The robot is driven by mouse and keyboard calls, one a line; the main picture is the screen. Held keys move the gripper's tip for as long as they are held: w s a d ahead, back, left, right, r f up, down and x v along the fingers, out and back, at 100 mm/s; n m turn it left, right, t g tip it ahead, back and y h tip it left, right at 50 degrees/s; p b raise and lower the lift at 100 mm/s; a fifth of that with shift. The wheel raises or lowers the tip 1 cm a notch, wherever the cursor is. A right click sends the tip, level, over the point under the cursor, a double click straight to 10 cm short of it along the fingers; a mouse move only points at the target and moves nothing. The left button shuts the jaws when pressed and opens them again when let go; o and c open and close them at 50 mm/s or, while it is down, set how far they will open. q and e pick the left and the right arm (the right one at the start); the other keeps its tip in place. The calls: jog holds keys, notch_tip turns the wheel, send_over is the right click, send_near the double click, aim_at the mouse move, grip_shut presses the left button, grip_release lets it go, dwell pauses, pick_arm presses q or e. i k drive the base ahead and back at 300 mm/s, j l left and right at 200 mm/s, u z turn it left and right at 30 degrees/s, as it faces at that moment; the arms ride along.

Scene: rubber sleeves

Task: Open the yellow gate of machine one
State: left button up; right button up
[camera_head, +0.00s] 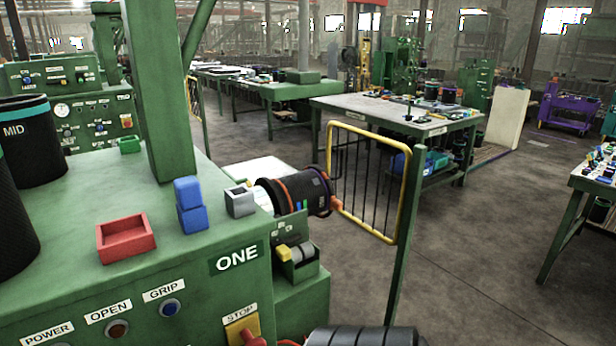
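The yellow gate (408,190) of machine one stands upright right of the machine, a yellow frame with thin dark vertical bars. A green post (402,255) rises along its right side. The gate's left edge is close to the orange tip of a black cylinder with coloured bands (290,193); I cannot tell if they touch. Machine one (190,262) is green, with a "ONE" label (237,258). I cannot tell whether the gate is latched. Neither of my grippers shows.
A red tray (126,239), blue blocks (190,205) and black cylinders (35,140) stand on the machine's top. A dark ribbed object (365,337) is cut off at the bottom edge. A green workbench (375,112) stands behind the gate. The floor right of the post is clear.

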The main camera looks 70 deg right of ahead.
aim_at(407, 152)
jog(key=k+l+z, duration=0.1)
jog(key=l, duration=0.4)
jog(key=k+l+z, duration=0.1)
jog(key=k+l, duration=0.2)
jog(key=l, duration=0.2)
jog(key=k+l+z, duration=0.1)
jog(key=l, duration=0.4)
jog(key=k+l+z, duration=0.1)
jog(key=k+l, duration=0.15)
jog(key=l, duration=0.3)
jog(key=k+l, duration=0.15)
jog(key=l, duration=0.4)
jog(key=k+l+z, duration=0.15)
jog(key=l, duration=0.4)
jog(key=k+l+z, duration=0.1)
jog(key=l, duration=0.45)
jog(key=k+l+z, duration=0.1)
jog(key=l, duration=0.5)
jog(key=i+l+z, duration=0.1)
jog(key=l, duration=0.3)
jog(key=i+l, duration=0.1)
jog(key=l, duration=0.35)
jog(key=i+l+z, duration=0.15)
jog(key=l, duration=0.25)
